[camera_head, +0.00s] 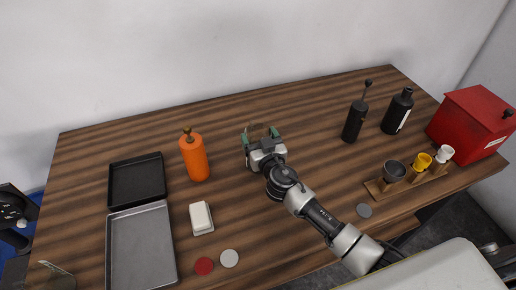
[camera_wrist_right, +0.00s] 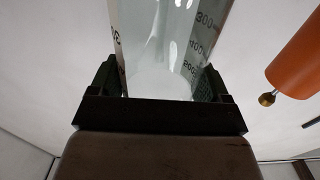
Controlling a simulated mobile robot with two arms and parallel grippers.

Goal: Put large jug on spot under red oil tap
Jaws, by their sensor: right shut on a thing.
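My right gripper (camera_head: 260,135) is over the middle of the wooden table, shut on a clear glass jug. In the right wrist view the jug (camera_wrist_right: 168,50) shows printed volume marks and stands between the fingers of the right gripper (camera_wrist_right: 160,92). In the head view the jug is mostly hidden by the gripper, and I cannot tell if it touches the table. No red oil tap is clearly identifiable; a red box (camera_head: 469,125) with a black knob stands at the far right. My left gripper seems partly visible at the left edge (camera_head: 18,218), its fingers unclear.
An orange bottle (camera_head: 195,158) stands left of the gripper, also in the wrist view (camera_wrist_right: 298,58). Flat discs lie near the front: red (camera_head: 204,266), pale (camera_head: 229,258), grey (camera_head: 364,210). Trays (camera_head: 141,245) lie left; black bottles (camera_head: 397,112) and a cup rack (camera_head: 405,184) right.

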